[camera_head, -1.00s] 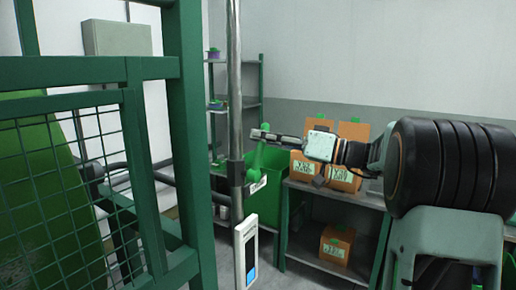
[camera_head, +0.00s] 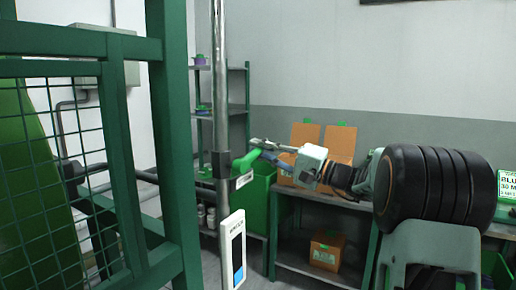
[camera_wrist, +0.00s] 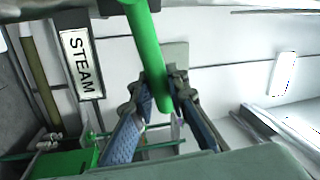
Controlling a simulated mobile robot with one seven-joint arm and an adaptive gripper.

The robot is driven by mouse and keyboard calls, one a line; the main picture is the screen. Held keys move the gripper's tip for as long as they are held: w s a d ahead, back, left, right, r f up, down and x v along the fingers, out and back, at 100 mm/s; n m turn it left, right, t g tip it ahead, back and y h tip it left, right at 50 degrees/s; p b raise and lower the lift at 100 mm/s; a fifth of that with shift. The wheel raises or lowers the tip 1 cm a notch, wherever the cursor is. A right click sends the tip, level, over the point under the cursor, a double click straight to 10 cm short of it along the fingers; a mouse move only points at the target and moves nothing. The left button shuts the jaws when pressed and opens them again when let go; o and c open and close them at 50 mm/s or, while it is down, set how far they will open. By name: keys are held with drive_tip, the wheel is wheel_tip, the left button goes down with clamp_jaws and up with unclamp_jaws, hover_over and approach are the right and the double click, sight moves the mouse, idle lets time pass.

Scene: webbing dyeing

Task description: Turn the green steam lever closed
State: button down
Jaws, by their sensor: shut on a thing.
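The green steam lever (camera_head: 246,160) sticks out to the right from a vertical metal pipe (camera_head: 221,95), sloping slightly upward. My gripper (camera_head: 260,146) is at the lever's outer end, with the arm reaching in from the right. In the wrist view, the lever (camera_wrist: 146,45) runs down from the top between the fingers of my gripper (camera_wrist: 160,92), which are shut on it near its free end. A white "STEAM" label (camera_wrist: 81,64) is left of the lever. The valve body is hard to make out.
A green frame with wire mesh (camera_head: 114,130) stands close on the left. A white meter (camera_head: 232,250) hangs on the pipe below the lever. Behind are a shelf rack (camera_head: 238,105), a green bin (camera_head: 258,195) and a bench with cardboard boxes (camera_head: 340,143).

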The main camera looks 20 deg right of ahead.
drive_tip(key=shift+d+f+m+h+b, duration=0.1)
drive_tip(key=shift+f+m+h+b, duration=0.25)
drive_tip(key=shift+f+m, duration=0.95)
drive_tip(key=c, duration=1.8)
unclamp_jaws()
drive_tip(key=shift+c, duration=0.2)
drive_tip(key=shift+r, duration=0.15)
drive_tip(key=v, duration=1.2)
drive_tip(key=shift+f, duration=0.3)
